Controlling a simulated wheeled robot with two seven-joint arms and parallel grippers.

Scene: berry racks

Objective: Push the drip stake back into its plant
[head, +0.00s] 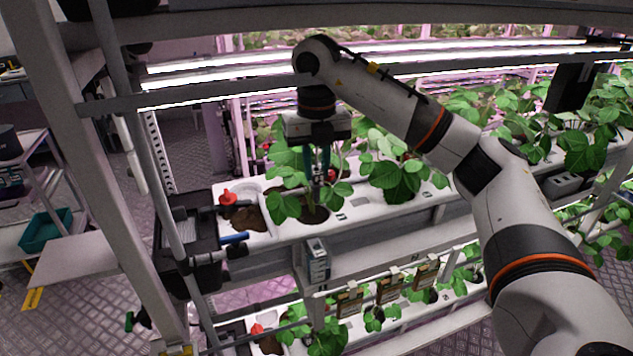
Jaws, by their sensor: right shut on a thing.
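My right gripper (317,162) points straight down over the first plant (287,190) at the left end of the upper white trough. Its dark teal fingers are shut on a thin thing among the leaves, which I take for the drip stake. The stake is too small and too covered by leaves and fingers to make out clearly. The plant stands in a round hole with brown soil (315,215). I cannot tell whether the stake's tip touches the soil. My left gripper is not in view.
The white trough (352,212) runs right with more leafy plants (398,178). A red valve (228,198) and blue-handled tap (235,239) sit at its left end. Lit lamp bars (230,80) and a rack post (105,170) stand close. A lower trough holds more plants.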

